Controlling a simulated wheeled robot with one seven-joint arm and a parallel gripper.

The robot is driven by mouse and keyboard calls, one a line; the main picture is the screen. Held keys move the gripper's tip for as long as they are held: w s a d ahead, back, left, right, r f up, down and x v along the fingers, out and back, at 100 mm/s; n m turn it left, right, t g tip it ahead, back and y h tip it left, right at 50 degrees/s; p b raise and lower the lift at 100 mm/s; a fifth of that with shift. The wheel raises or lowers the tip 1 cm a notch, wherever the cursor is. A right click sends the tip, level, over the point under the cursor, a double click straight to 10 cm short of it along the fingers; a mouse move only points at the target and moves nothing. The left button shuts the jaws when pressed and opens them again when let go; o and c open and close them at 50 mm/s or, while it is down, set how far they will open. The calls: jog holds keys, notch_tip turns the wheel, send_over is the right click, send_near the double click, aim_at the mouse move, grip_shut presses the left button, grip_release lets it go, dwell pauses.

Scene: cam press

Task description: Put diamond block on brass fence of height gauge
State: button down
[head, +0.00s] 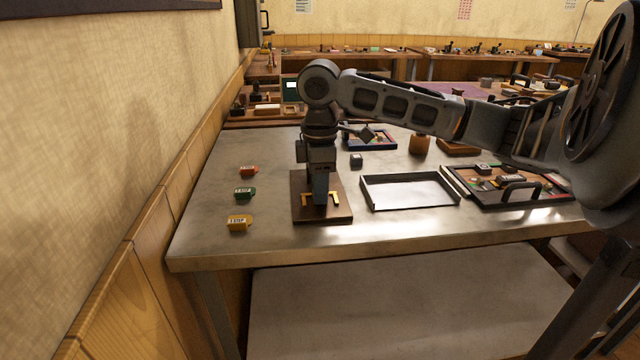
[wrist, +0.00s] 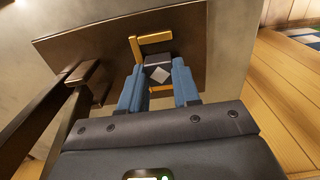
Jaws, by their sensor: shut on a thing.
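The diamond block (wrist: 158,73) is dark with a pale diamond mark on its top face. My gripper (wrist: 160,86), with blue fingers, is shut on it in the wrist view. The height gauge has a flat brown base (head: 341,213), which also shows in the wrist view (wrist: 85,45). The brass fence (wrist: 153,39) on this base shows around the block, with one part beyond it and another below it. In the head view the fence (head: 307,199) shows either side of my gripper (head: 320,199), and the block is hidden. I cannot tell whether the block touches the base.
Red (head: 248,170), green (head: 245,193) and yellow (head: 239,222) labelled blocks stand left of the base. An empty grey tray (head: 411,207) is at its right, then a tray of parts (head: 553,197). A small dark block (head: 356,160) is behind. Dark bars (wrist: 60,125) stand close left in the wrist view.

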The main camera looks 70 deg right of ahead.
jog(key=shift+f, duration=0.1)
jog(key=c, duration=1.3)
grip_release()
jog(key=o, duration=0.5)
notch_tip(320, 180, up, 12)
